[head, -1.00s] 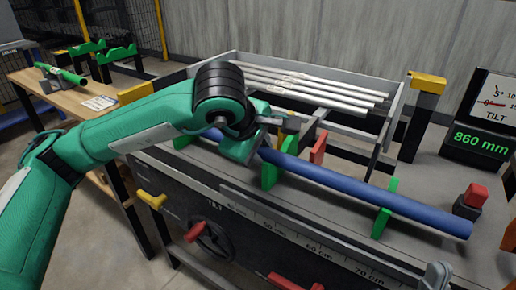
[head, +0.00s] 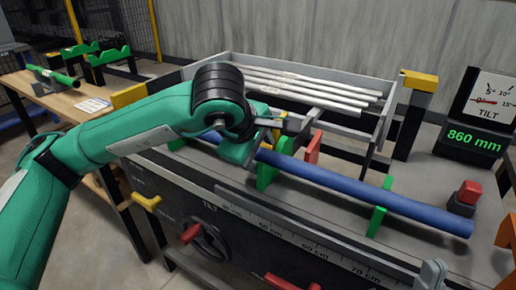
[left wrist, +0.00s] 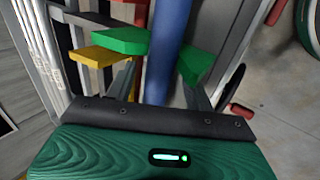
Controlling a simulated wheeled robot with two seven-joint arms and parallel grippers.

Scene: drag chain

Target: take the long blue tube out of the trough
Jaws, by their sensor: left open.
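The long blue tube (head: 360,188) lies across green supports (head: 267,168) on the bench, its right end reaching past the right support (head: 377,221). Its left part is hidden behind my left arm in the head view. My left gripper (head: 262,137) is over the tube's left part, pointing down at it. In the left wrist view the tube (left wrist: 168,45) runs between the two open fingers of my left gripper (left wrist: 162,90), close to a green support (left wrist: 197,66). I cannot tell whether the fingers touch the tube. My right gripper is not in view.
A grey tray (head: 398,98) with several pale rods (head: 310,88) stands behind the tube. A yellow-capped post (head: 418,85) and a red button (head: 469,191) are to the right. A handwheel (head: 207,240) is on the front panel. A wooden table (head: 60,102) stands at left.

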